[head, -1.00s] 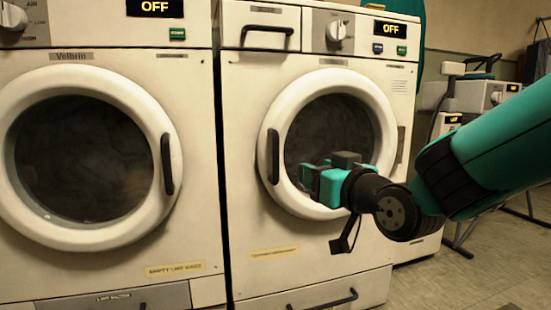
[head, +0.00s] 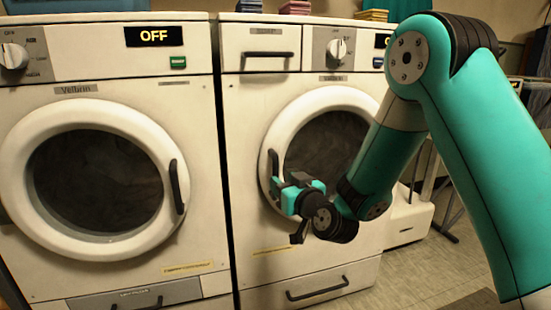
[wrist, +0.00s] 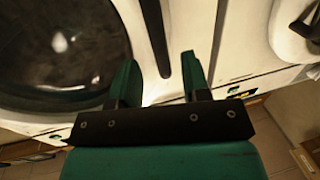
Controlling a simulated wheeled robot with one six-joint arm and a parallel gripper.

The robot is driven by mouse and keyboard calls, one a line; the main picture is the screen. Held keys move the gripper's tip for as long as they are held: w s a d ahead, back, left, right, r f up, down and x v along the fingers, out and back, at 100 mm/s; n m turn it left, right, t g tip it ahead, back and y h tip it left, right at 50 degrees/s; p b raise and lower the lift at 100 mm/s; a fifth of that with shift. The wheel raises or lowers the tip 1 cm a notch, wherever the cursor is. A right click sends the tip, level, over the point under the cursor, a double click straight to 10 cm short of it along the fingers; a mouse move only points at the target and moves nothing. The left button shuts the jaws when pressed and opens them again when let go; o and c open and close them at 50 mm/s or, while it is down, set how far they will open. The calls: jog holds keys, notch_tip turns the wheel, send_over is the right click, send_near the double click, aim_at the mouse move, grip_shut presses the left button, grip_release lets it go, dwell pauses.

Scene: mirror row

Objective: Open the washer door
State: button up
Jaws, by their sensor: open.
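The washer (head: 250,110) is the right of two white machines, with a top-left drawer and a round door (head: 290,125) that is shut. Its dark vertical door handle (head: 273,163) is on the door's left side. My gripper (head: 281,190) is open at the lower end of this handle and partly hides the lower door ring. In the wrist view, my gripper (wrist: 160,58) has one finger on each side of the handle (wrist: 154,32), as seen in the picture. The handle's depth between the fingers and any contact cannot be told.
A lower handle (head: 317,288) is on the washer's base panel. Tiled floor (head: 420,280) is open at the right.

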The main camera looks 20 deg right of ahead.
aim_at(277, 175)
jog(key=w+p, duration=0.3)
jog(key=shift+w+a+r+p, duration=0.15)
jog(key=shift+a+r+p, duration=0.15)
jog(key=shift+r+p, duration=0.1)
jog(key=shift+w+a+f+p, duration=0.15)
jog(key=shift+w+f+p, duration=0.05)
jog(key=shift+w+p, duration=0.45)
jog(key=shift+w+f+p, duration=0.15)
jog(key=shift+f+p, duration=0.05)
jog(key=shift+p, duration=0.1)
grip_shut()
